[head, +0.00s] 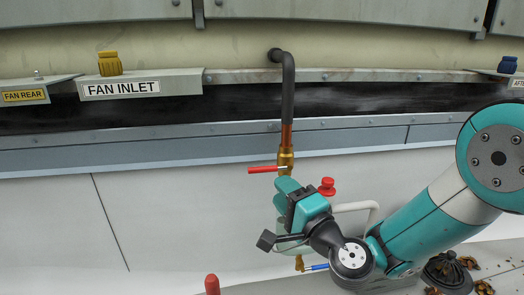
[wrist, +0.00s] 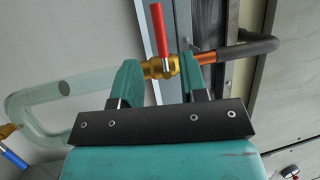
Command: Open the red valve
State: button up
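The red valve has a brass body (head: 285,160) below a copper and dark insulated pipe. Its red lever (head: 262,170) points left, crosswise to the pipe. In the wrist view the red lever (wrist: 160,30) points up and the brass body (wrist: 160,68) shows between my fingertips. My gripper (head: 287,190) is just below the valve in the head view. In the wrist view my gripper (wrist: 158,75) is open, with a finger on each side of the brass body. I cannot tell whether the fingers touch it. The pipe below the valve is partly hidden by my gripper.
A pale looped pipe (head: 358,208) lies behind my arm. A small blue-handled valve (head: 315,267) is below, and a red knob (head: 327,186) stands close right of my gripper. The FAN INLET plate (head: 125,87) is at upper left. The white panel at left (head: 50,220) is clear.

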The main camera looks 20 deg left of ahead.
aim_at(264, 171)
jog(key=shift+p+x, duration=1.55)
jog(key=shift+x, duration=2.8)
grip_shut()
